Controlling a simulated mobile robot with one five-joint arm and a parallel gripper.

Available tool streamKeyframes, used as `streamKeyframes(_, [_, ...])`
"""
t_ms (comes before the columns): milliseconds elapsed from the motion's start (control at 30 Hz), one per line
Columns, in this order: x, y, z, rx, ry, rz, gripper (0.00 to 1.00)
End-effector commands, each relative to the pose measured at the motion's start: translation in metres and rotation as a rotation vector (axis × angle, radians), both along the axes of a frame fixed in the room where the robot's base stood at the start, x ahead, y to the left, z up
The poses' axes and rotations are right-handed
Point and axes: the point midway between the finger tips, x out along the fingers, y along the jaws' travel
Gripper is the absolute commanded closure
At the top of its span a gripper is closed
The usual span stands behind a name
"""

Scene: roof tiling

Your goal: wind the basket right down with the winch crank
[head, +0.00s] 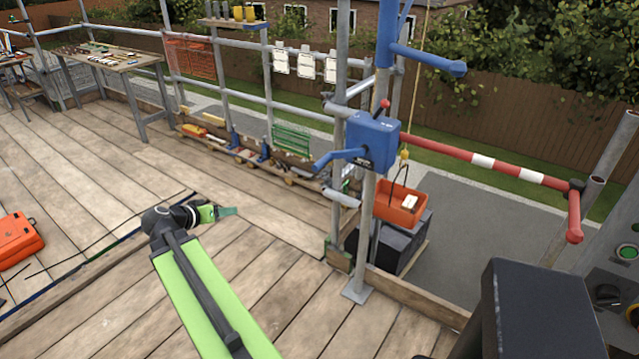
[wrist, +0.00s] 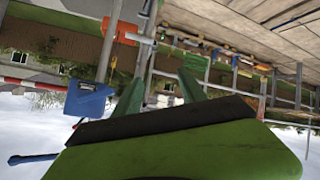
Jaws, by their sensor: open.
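The blue winch box (head: 372,142) is on an upright pole at the platform edge, with a red-knobbed lever on top. A blue crank-like arm (head: 338,157) sticks out from its left side. The orange basket (head: 400,205) hangs below a yellow hook and holds a pale item; I cannot tell whether it touches the dark stack (head: 385,248) below. My gripper (head: 222,212) is open and empty over the deck, left of the winch and apart from it. The upside-down wrist view shows the open green jaws (wrist: 160,85), the winch box (wrist: 88,98) and an orange shape, likely the basket (wrist: 118,28).
A red-and-white barrier bar (head: 480,160) runs right from the winch pole. Another blue bar (head: 430,58) juts out above the winch. Scaffold rails and a tool bench (head: 100,58) stand behind. An orange case (head: 18,240) lies at left. The deck between is mostly clear.

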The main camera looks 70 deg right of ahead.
Motion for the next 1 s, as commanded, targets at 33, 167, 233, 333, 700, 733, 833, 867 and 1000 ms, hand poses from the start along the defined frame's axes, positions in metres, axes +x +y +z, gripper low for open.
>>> streamKeyframes(33, [-0.035,-0.053,-0.02,-0.134,-0.057,-0.1,0.51])
streamKeyframes(167, [-0.104,-0.135,0.008,-0.431,-0.176,-0.232,0.51])
streamKeyframes(233, [-0.127,-0.157,0.021,-0.528,-0.209,-0.256,0.51])
streamKeyframes(333, [-0.144,-0.171,0.033,-0.6,-0.234,-0.266,0.51])
streamKeyframes(700, [-0.155,-0.205,0.04,-0.617,-0.239,-0.272,0.51])
streamKeyframes(733, [-0.156,-0.212,0.04,-0.616,-0.239,-0.271,0.51])
streamKeyframes(833, [-0.163,-0.237,0.04,-0.616,-0.239,-0.271,0.51])
streamKeyframes(867, [-0.164,-0.245,0.039,-0.616,-0.239,-0.272,0.51])
streamKeyframes(1000, [-0.174,-0.28,0.039,-0.616,-0.239,-0.272,0.51])
